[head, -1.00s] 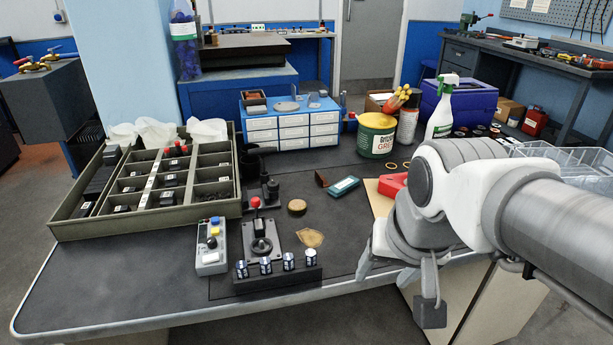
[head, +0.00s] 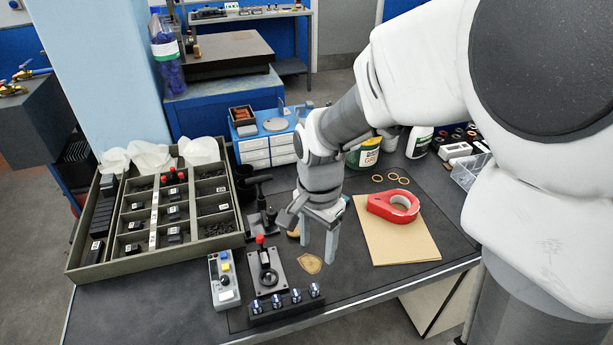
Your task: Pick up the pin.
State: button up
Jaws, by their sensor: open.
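A red-knobbed black piece (head: 260,240) stands upright on a dark plate with a round black dial, at the front of the bench. It is the likeliest pin, but I cannot be sure. Small red-topped pieces (head: 173,175) also sit in the sorting tray (head: 128,262) at the left. My gripper (head: 318,243) points down over the bench, right of the dark plate. Its two fingers are apart, with nothing seen between them. It hangs above and near a tan leaf-shaped patch (head: 309,264).
A grey control box (head: 224,282) and a row of knobs (head: 286,303) flank the plate. A black lever stand (head: 262,205) is behind it. A red tape dispenser (head: 393,206) sits on brown card (head: 398,238) at right.

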aim_at(315, 287)
notch_tip(315, 287, down, 16)
jog(key=b, duration=0.3)
jog(key=shift+w+a+r, duration=0.1)
jog(key=shift+r, duration=0.1)
grip_shut()
